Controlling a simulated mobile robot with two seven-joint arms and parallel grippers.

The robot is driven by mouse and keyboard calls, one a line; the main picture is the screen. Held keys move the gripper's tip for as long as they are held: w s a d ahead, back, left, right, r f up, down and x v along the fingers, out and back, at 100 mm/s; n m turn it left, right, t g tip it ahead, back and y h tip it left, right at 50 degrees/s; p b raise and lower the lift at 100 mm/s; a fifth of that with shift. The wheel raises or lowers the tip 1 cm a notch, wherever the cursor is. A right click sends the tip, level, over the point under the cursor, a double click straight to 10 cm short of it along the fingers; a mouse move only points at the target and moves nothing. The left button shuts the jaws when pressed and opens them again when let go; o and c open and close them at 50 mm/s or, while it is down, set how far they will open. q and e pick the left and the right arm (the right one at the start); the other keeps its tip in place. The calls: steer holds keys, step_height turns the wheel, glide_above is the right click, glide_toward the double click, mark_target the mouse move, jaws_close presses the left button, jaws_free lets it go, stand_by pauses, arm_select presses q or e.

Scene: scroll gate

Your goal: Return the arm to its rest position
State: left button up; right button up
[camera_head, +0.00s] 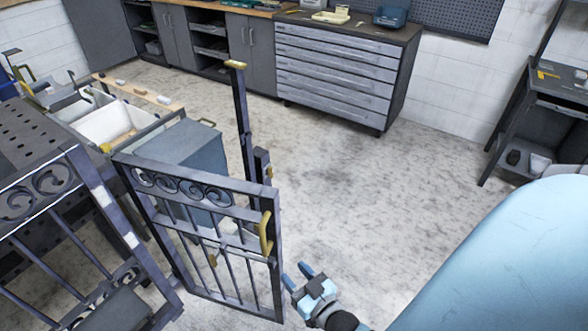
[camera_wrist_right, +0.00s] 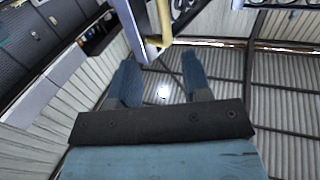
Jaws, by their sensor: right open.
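My right gripper (camera_head: 297,275) is low in the head view, just right of the gate's free edge. Its blue fingers are apart with nothing between them. In the right wrist view my right gripper (camera_wrist_right: 159,63) also shows open, with the yellow handle beyond its fingertips. The dark scroll gate (camera_head: 190,187) carries a yellow handle (camera_head: 266,233) near its right edge. The yellow handle also shows in the right wrist view (camera_wrist_right: 163,25). In the head view the gripper is below and right of the handle, apart from it. My left gripper is out of view.
A dark post (camera_head: 243,110) with a yellow cap stands behind the gate. A scrolled fence panel (camera_head: 65,222) is at lower left. White bins (camera_head: 112,124) and a grey box (camera_head: 185,150) lie behind it. A drawer cabinet (camera_head: 335,70) stands at the back. Floor right of the gate is clear.

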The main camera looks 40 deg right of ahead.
stand_by(0.3)
steer(key=s+a+n+g+y+p, duration=0.3)
steer(key=s+a+g+y+p, duration=0.1)
steer(key=a+g, duration=0.3)
steer(key=shift+s+a+n, duration=0.3)
steer(key=shift+s+a, duration=0.1)
steer(key=shift+s, duration=0.1)
steer(key=shift+f, duration=0.1)
stand_by(1.0)
